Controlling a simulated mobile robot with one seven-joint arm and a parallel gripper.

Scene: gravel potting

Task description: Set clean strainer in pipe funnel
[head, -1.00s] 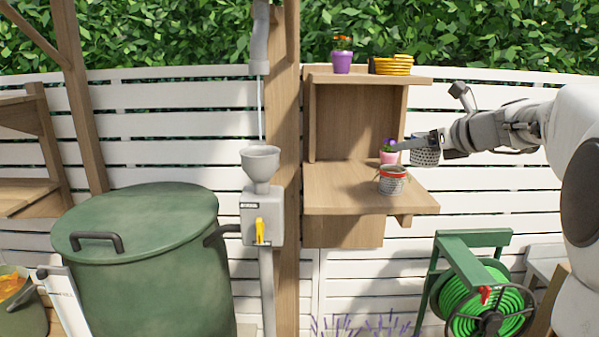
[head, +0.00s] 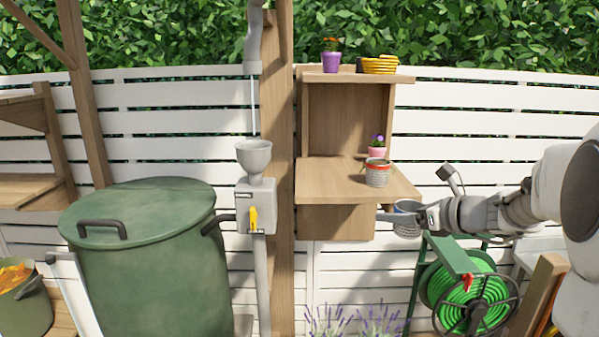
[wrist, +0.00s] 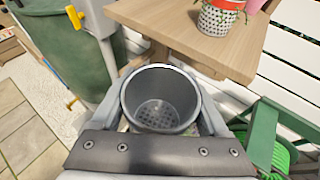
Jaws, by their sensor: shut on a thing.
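My gripper (wrist: 160,120) is shut on a grey cup-shaped strainer (wrist: 160,104) with holes in its bottom. In the wrist view its open mouth faces the camera and it looks empty. In the head view the strainer (head: 407,215) is at the right, just beyond the lower right corner of the wooden shelf. The grey pipe funnel (head: 254,157) stands open at the centre left, on a box with a yellow lever (head: 253,218), well to the left of my gripper.
The wooden shelf (head: 330,185) lies between my gripper and the funnel. It also bears a pink pot with a purple flower (head: 376,152). A large green barrel (head: 145,260) stands left of the funnel. A green hose reel (head: 468,290) is below my arm.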

